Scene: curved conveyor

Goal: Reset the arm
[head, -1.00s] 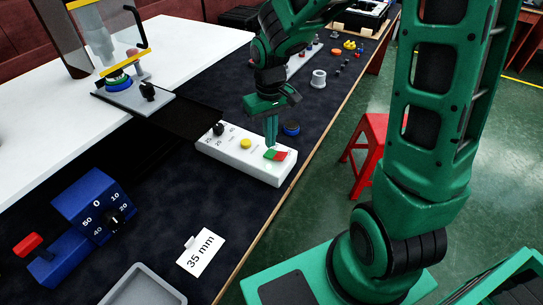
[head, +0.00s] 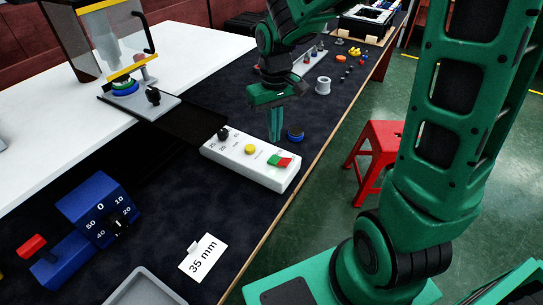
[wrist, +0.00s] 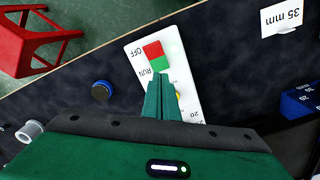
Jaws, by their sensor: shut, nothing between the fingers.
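My gripper (head: 275,137) is green, points down and is shut with nothing in it. It is above the dark table mat, by the far edge of the white control box (head: 215,148). The box has a black knob, a yellow button and a red and green switch (head: 280,160). In the wrist view my shut fingers (wrist: 160,82) overlap part of the box, with the red and green switch (wrist: 155,56) just beyond their tips. The switch is marked OFF at its red end and RUN at its green end. The fingers look clear of the switch.
A blue dial box (head: 95,215) and a 35 mm card (head: 202,257) are nearer on the mat. A blue round part (head: 295,134) and a grey ring (head: 323,85) lie beyond the gripper. A red stool (head: 375,150) stands right of the table.

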